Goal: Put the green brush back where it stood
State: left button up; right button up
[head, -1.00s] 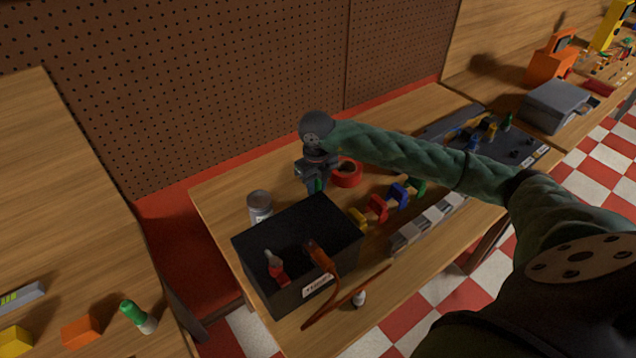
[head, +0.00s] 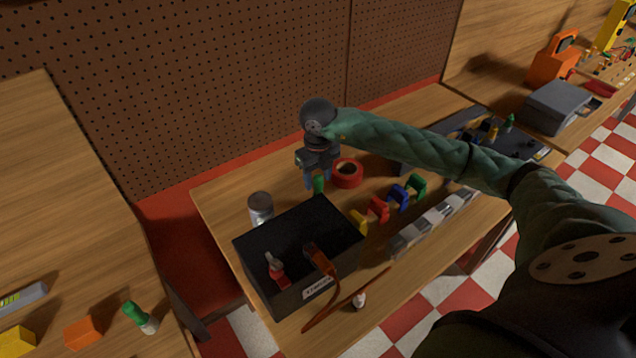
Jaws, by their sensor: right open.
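The green brush (head: 319,184) shows as a small green upright piece on the middle table, just behind the black box. Its lower end is hidden by the box rim. My right gripper (head: 318,180) is open above and around it, pointing down, with one finger to each side. I cannot tell whether the fingers touch it. My left gripper is not in view.
A black box (head: 258,246) with tools stands in front, a grey can (head: 260,208) to the left and a red tape roll (head: 348,173) close on the right. Several coloured clamps line the table. Another green-topped item (head: 134,312) lies on the left bench.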

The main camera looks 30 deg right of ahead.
notch_tip(320, 180, up, 6)
jog(key=shift+r+p, duration=0.2)
jog(key=shift+p, duration=0.3)
jog(key=shift+r, duration=0.65)
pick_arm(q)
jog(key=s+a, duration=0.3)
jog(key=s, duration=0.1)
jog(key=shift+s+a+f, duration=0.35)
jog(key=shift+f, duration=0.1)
pick_arm(e)
jog(key=shift+r, duration=0.15)
